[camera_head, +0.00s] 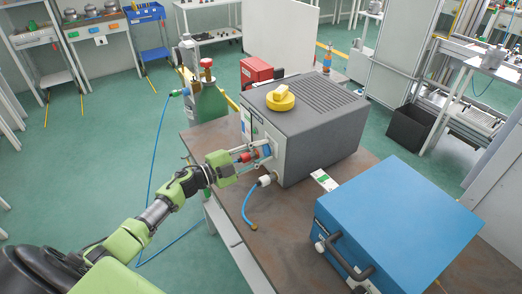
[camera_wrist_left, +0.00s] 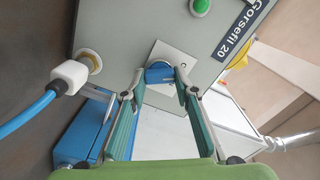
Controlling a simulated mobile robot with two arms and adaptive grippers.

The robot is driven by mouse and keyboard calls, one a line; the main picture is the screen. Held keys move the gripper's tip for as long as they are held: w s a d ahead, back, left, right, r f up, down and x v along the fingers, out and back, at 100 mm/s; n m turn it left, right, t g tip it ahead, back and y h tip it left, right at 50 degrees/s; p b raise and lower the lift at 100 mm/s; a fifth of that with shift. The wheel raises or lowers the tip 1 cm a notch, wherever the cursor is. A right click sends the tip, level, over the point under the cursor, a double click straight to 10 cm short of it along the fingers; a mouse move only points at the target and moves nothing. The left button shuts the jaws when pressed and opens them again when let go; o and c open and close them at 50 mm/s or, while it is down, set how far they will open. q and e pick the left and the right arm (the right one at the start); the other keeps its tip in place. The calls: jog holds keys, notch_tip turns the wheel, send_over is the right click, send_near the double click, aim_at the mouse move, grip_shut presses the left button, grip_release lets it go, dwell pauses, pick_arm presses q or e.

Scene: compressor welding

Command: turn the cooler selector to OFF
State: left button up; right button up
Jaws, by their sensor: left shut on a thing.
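The grey machine (camera_head: 310,115) stands on the brown table, with the label Gorsefil 20 on its front in the left wrist view (camera_wrist_left: 238,28). A blue selector knob (camera_wrist_left: 159,73) sits on a pale square plate (camera_wrist_left: 177,58) on that front. My left gripper (camera_head: 264,152) reaches in from the left in the head view. In the wrist view its two fingers (camera_wrist_left: 160,80) are shut on the blue knob, one on each side. The knob's markings and pointer are too small or hidden to read. My right gripper is in neither view.
A white plug (camera_head: 266,180) with a blue cable is beside the gripper. A green button (camera_wrist_left: 200,6) is on the same front. A yellow object (camera_head: 281,97) lies on the machine top. A blue box (camera_head: 395,220) stands at the right.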

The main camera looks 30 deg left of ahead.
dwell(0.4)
pick_arm(q)
jog(key=o, duration=1.1)
jog(key=v, duration=1.2)
jog(key=shift+f, duration=0.1)
